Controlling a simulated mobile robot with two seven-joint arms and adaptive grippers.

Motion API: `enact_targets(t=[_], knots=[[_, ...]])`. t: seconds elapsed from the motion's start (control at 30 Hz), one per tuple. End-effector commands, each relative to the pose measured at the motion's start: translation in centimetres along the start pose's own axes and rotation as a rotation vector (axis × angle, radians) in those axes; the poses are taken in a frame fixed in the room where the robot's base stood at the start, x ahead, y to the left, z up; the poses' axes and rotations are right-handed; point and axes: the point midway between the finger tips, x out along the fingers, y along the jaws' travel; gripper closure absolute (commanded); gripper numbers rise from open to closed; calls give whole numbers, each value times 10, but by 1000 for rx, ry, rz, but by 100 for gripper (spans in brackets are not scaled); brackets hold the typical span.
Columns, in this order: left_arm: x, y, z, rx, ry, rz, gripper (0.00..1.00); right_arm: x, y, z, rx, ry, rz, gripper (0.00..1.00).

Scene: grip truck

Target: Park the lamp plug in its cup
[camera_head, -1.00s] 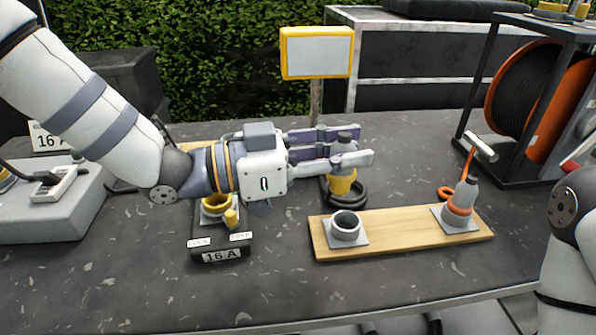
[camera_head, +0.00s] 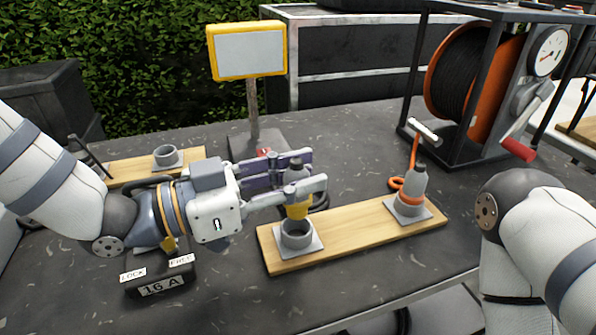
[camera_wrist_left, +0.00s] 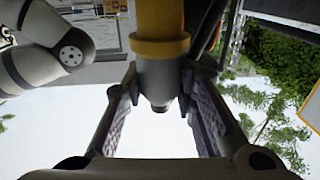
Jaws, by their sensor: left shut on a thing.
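The lamp plug (camera_head: 298,211), yellow at its lower end with a grey body, hangs upright in my left gripper (camera_head: 298,176). The gripper is shut on its grey body. In the left wrist view the plug (camera_wrist_left: 160,50) stands between the two fingers (camera_wrist_left: 160,108). An empty-looking grey cup (camera_head: 297,240) sits on the near left end of the wooden board (camera_head: 350,232). The plug's yellow end shows just above or behind the cup's rim; I cannot tell the exact gap. My right gripper is out of view.
A grey and orange plug (camera_head: 411,190) stands in the other cup of the board. A yellow-framed sign (camera_head: 247,52) rises behind my left gripper. A cable reel (camera_head: 465,85) stands at the right.

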Motion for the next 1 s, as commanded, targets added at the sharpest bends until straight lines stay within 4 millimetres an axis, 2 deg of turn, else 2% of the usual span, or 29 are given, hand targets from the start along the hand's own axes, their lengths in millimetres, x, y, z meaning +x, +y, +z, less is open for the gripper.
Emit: enact_targets(t=[0.27,0.57,1.0], knots=[[0,0,0,0,1,0,100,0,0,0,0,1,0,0],[0,-1,10,-1,0,0,100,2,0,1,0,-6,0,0],[0,-1,10,0,1,0,100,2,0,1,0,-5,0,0]])
